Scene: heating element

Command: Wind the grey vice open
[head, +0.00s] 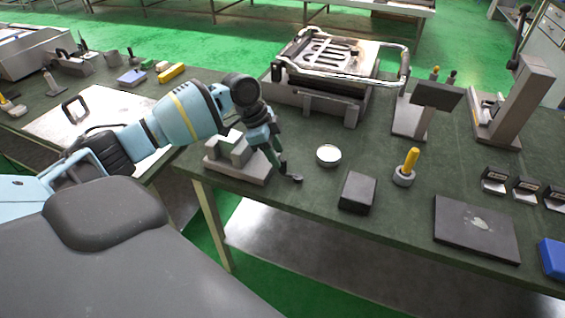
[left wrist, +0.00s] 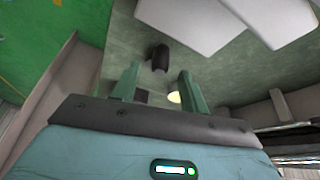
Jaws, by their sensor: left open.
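The grey vice (head: 224,165) sits at the near left edge of the green bench, its jaw blocks partly behind my left arm. A dark handle with a rounded end (head: 295,178) shows on its right side, low over the bench. My left gripper (head: 279,160) points down beside the vice, close to this handle. In the left wrist view its two green fingers (left wrist: 156,85) are apart with nothing between the tips. A dark stub (left wrist: 160,58), perhaps the handle's knob, shows beyond the fingertips; I cannot tell contact. My right gripper is not in view.
A round white-topped piece (head: 328,155) and a dark block (head: 357,192) stand right of the vice. A yellow-handled tool (head: 407,166) is farther right. A large metal fixture (head: 325,85) stands behind.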

